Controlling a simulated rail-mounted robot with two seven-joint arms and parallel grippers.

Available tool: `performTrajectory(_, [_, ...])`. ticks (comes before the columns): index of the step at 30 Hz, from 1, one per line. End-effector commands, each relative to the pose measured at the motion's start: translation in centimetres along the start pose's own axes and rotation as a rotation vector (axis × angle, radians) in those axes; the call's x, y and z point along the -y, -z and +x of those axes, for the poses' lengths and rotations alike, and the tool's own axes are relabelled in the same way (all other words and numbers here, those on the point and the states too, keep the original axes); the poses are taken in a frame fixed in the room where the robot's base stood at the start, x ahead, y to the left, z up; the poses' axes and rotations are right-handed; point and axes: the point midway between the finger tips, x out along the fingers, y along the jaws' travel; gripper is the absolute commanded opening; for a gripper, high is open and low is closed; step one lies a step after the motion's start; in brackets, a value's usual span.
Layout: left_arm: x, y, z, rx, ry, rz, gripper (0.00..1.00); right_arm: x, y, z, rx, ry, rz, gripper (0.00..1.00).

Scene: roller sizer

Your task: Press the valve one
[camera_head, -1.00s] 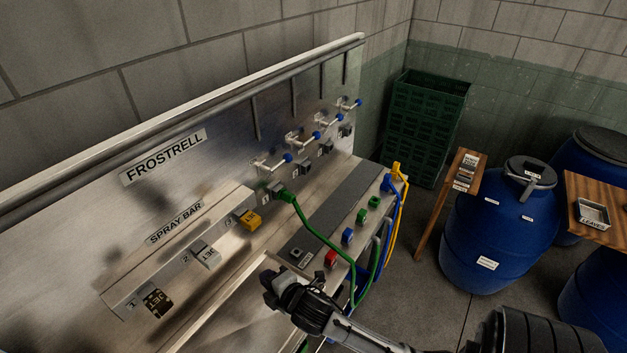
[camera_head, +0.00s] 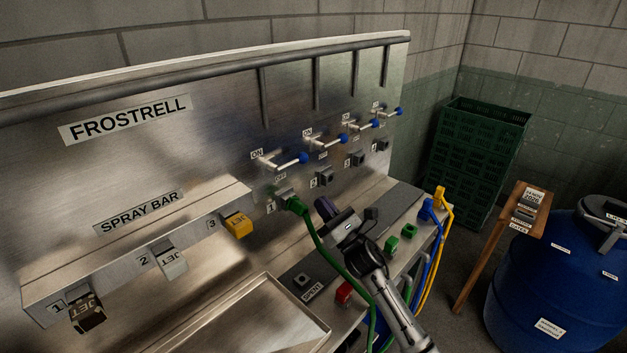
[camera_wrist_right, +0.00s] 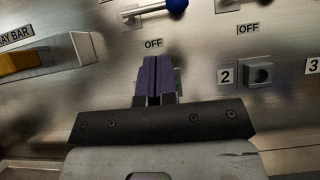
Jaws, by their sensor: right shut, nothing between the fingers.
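Valve one (camera_head: 285,162) is a metal lever with a blue knob, the nearest in a row of several on the steel panel. An ON label is above it and an OFF label below. Its lever sticks out sideways, about level, in the right wrist view (camera_wrist_right: 145,9), where its upper part is cut off. My right gripper (camera_head: 322,207) is shut and empty, below and to the right of this lever in the head view, apart from it. In the right wrist view its purple fingers (camera_wrist_right: 157,75) point at the panel under the OFF label. My left gripper is not in view.
A green hose plug (camera_head: 290,201) sits in socket 1, its hose passing beside my right gripper. Socket 2 (camera_head: 325,178) is empty. A spray bar box (camera_head: 130,262) with coloured blocks is at left. Blue and yellow hoses (camera_head: 432,215) hang at the bench's right end.

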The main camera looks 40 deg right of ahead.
Motion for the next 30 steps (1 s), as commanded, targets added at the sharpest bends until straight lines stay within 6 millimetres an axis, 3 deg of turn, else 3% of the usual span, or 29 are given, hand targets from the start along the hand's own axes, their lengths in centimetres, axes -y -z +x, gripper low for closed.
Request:
performTrajectory(16, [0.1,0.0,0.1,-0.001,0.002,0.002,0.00,0.1,-0.1,0.7,0.008,-0.008,-0.019,0.00])
performTrajectory(30, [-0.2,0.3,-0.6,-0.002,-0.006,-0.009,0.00,0.0,-0.2,7.5,0.008,-0.007,-0.018,0.00])
